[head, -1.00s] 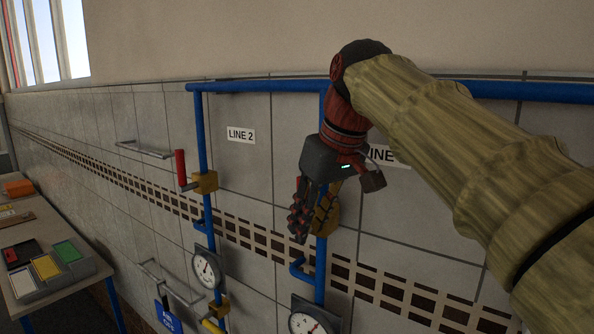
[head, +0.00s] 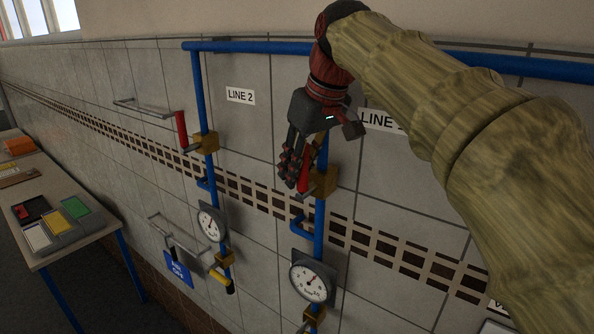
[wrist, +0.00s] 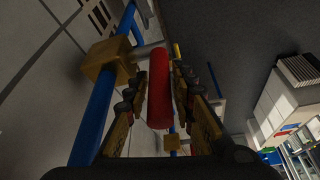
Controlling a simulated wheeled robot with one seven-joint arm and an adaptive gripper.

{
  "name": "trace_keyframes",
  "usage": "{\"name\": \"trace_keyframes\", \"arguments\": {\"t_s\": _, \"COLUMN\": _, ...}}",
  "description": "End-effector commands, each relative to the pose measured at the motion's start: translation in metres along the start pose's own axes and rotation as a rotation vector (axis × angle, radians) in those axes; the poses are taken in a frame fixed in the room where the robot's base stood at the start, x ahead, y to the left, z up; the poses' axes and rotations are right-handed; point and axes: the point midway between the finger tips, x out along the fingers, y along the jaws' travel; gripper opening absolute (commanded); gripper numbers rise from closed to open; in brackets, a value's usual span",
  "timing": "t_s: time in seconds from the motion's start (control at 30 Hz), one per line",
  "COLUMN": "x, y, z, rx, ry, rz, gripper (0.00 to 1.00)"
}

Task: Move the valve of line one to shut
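The line at right has a blue pipe with a brass valve body (head: 325,183) and a red handle (head: 305,168). Its label (head: 378,120) reads "LINE" with the number hidden by my arm. My gripper (head: 294,170) points down at this handle, left of the valve body. In the wrist view the red handle (wrist: 159,90) lies lengthwise between my two fingers (wrist: 160,95), with narrow gaps seeming to show on both sides, so the gripper looks open around it. The brass body (wrist: 105,62) is to the left there. Part of the handle is hidden in the head view.
Line 2's label (head: 240,96), upright red handle (head: 181,129) and brass valve (head: 205,142) are to the left. Gauges (head: 312,281) and lower valves sit below. Wall rails (head: 143,108) stick out further left. A table (head: 60,255) with trays stands at far left.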

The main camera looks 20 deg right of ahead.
Motion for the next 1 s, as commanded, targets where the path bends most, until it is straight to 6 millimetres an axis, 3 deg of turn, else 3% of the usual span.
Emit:
{"name": "trace_keyframes", "arguments": {"t_s": 0.4, "x": 0.0098, "y": -0.0001, "z": 0.0002, "rx": 0.0, "ry": 0.001, "rz": 0.001, "gripper": 0.25}}
{"name": "trace_keyframes", "arguments": {"t_s": 0.83, "x": 0.0097, "y": 0.0, "z": 0.0002, "rx": 0.0, "ry": 0.001, "rz": 0.001, "gripper": 0.01}}
{"name": "trace_keyframes", "arguments": {"t_s": 1.0, "x": 0.0096, "y": 0.0001, "z": 0.0002, "rx": 0.0, "ry": 0.0, "rz": 0.001, "gripper": 0.0}}
